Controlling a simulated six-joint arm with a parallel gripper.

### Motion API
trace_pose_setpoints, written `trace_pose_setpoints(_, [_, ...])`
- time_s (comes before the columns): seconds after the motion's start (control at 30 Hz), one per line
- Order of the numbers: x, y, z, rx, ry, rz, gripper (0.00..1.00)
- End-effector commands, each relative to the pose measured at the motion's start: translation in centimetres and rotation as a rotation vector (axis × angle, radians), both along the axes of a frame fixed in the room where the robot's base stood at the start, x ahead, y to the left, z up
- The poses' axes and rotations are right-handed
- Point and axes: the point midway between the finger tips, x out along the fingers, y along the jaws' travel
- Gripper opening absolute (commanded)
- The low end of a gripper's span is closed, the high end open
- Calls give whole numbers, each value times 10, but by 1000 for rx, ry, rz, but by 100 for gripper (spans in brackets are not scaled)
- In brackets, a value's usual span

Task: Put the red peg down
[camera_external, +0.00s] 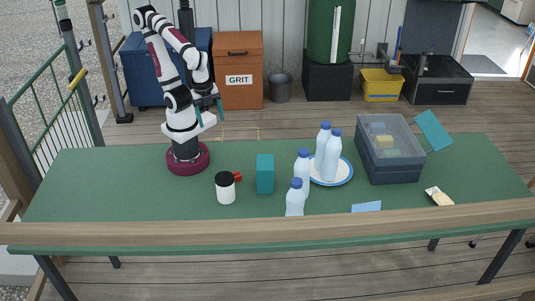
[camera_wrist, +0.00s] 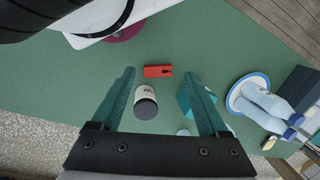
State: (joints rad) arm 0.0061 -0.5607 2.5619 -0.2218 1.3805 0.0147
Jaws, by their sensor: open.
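The red peg (camera_external: 237,176) lies on the green table just right of and behind a white cylinder with a dark top. In the wrist view the red peg (camera_wrist: 157,71) is a short red bar with a notch at its right end, lying flat and apart from the cylinder. My gripper (camera_external: 208,110) is raised well above the table, near my arm's base. In the wrist view my gripper (camera_wrist: 160,76) has its two teal fingers wide apart with nothing held between them. The peg shows far below, between the fingertips.
The white cylinder (camera_external: 226,188) and a teal box (camera_external: 265,174) stand close to the peg. Several blue-capped bottles (camera_external: 295,199) stand to the right, some on a plate (camera_external: 345,172). A clear grey bin (camera_external: 390,150) is farther right. The table's left side (camera_external: 95,190) is clear.

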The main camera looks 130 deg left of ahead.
Motion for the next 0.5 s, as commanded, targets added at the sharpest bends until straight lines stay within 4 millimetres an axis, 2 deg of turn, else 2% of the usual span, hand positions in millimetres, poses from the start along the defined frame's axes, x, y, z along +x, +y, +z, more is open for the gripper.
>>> trace_pose_setpoints(0.2, [1,0,0,0,2,9,77])
trace_pose_setpoints(0.27, [7,1,0,-17,16,96,77])
trace_pose_setpoints(0.37, [35,8,-5,-90,73,484,77])
trace_pose_setpoints(0.5, [85,39,-32,-192,171,1149,77])
